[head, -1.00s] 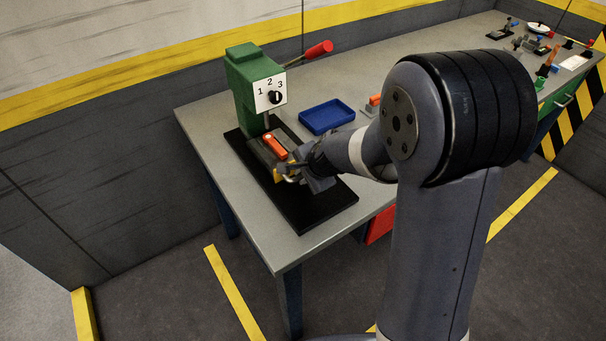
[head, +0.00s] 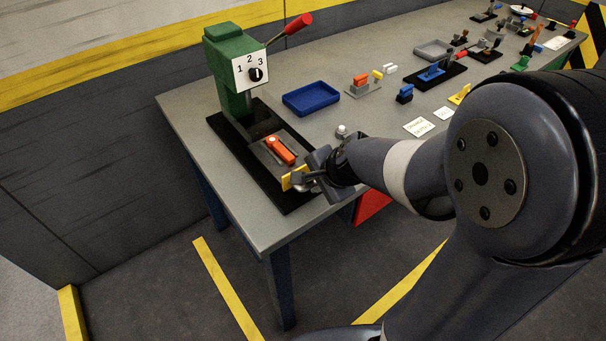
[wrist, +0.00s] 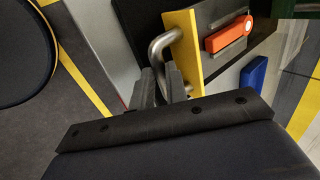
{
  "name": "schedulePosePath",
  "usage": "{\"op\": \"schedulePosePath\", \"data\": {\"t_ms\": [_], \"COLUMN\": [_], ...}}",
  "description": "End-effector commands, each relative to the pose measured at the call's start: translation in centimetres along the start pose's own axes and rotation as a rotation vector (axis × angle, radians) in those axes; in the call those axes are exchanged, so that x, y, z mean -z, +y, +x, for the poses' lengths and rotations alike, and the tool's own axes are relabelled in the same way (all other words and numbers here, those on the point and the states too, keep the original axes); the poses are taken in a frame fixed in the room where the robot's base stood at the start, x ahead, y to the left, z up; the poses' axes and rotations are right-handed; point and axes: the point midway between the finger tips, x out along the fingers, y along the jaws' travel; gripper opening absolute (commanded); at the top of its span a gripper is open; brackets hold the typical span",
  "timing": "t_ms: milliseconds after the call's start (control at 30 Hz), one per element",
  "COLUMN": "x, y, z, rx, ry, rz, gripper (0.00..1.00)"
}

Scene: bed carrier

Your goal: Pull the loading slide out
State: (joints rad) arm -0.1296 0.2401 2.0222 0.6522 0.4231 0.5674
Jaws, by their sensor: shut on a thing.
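The loading slide (head: 265,154) is a grey plate on the black base of the green press (head: 230,70). It carries an orange lever (head: 280,149) and has a yellow front plate (head: 288,182), which also shows in the wrist view (wrist: 184,50). A bent metal handle (wrist: 156,46) stands out from the yellow plate. My gripper (head: 310,180) is shut on this handle, its fingers (wrist: 165,84) around the bar in the wrist view. The slide sits near the front end of the base, with bare black base behind it. My fingers partly hide the handle in the head view.
A blue tray (head: 311,98) lies on the grey table (head: 205,108) right of the press. A small round knob (head: 341,131) stands near my wrist. Several small fixtures fill the table farther right. The floor before the table is clear.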

Motion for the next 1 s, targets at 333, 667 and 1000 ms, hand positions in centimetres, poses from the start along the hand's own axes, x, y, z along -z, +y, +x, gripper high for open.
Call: {"op": "schedulePosePath", "data": {"t_ms": [333, 667, 1000], "x": [0.0, 0.0, 0.0], "y": [2.5, 2.4, 2.5], "z": [-1.7, -1.7, -1.7], "rx": [0.004, 0.004, 0.003], "ry": [0.004, 0.003, 0.002], "rz": [-0.001, -0.001, 0.000], "gripper": [0.00, 0.19, 0.36]}}
